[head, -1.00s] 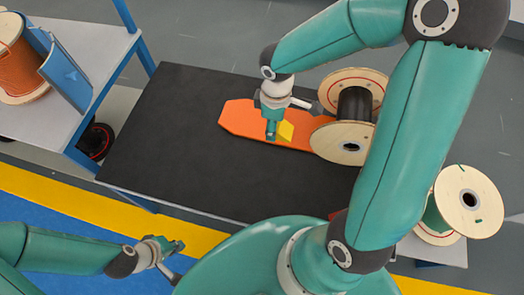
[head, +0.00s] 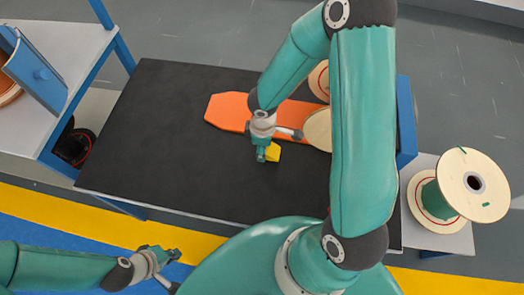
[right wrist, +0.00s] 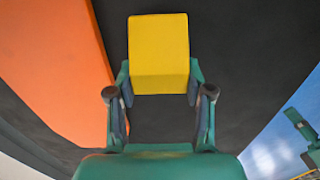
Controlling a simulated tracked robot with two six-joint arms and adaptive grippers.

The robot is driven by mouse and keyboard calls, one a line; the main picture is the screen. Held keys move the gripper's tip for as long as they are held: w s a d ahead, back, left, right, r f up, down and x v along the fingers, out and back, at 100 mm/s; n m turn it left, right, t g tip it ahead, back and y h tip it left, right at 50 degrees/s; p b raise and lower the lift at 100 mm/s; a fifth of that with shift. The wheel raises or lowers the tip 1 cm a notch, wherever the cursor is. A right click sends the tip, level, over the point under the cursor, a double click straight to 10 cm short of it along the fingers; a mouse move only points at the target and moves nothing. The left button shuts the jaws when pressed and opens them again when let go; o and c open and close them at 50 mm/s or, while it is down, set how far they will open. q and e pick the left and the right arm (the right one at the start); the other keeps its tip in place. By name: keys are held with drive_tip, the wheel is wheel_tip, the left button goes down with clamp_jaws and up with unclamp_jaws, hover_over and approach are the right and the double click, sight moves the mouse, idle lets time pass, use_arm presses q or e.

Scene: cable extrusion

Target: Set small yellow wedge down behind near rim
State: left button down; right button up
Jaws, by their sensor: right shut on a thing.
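The small yellow wedge (head: 273,153) is in my right gripper (head: 263,154), over the black tabletop (head: 160,125) just to the near side of the orange board (head: 228,111). In the right wrist view, the wedge (right wrist: 158,55) sits between the two fingertips of my right gripper (right wrist: 160,95), clear of the orange board (right wrist: 55,60) at the left. Whether its underside touches the tabletop cannot be told. The tabletop's near rim (head: 160,211) runs below it in the head view. My left gripper (head: 168,266) is open and empty, outside the near rim.
A wooden cable reel (head: 319,129) stands on the board's right end, mostly hidden by my right arm. A reel with green cable (head: 470,185) stands on a side table at the right. A grey-topped table (head: 50,60) is at the left. The tabletop's left half is bare.

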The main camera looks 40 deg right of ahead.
drive_tip(key=shift+f, duration=0.7)
drive_tip(key=shift+f+b, duration=0.2)
drive_tip(key=shift+b, duration=0.15)
drive_tip(key=o, duration=1.2)
drive_tip(key=shift+r, duration=0.1)
drive_tip(key=shift+c, duration=0.2)
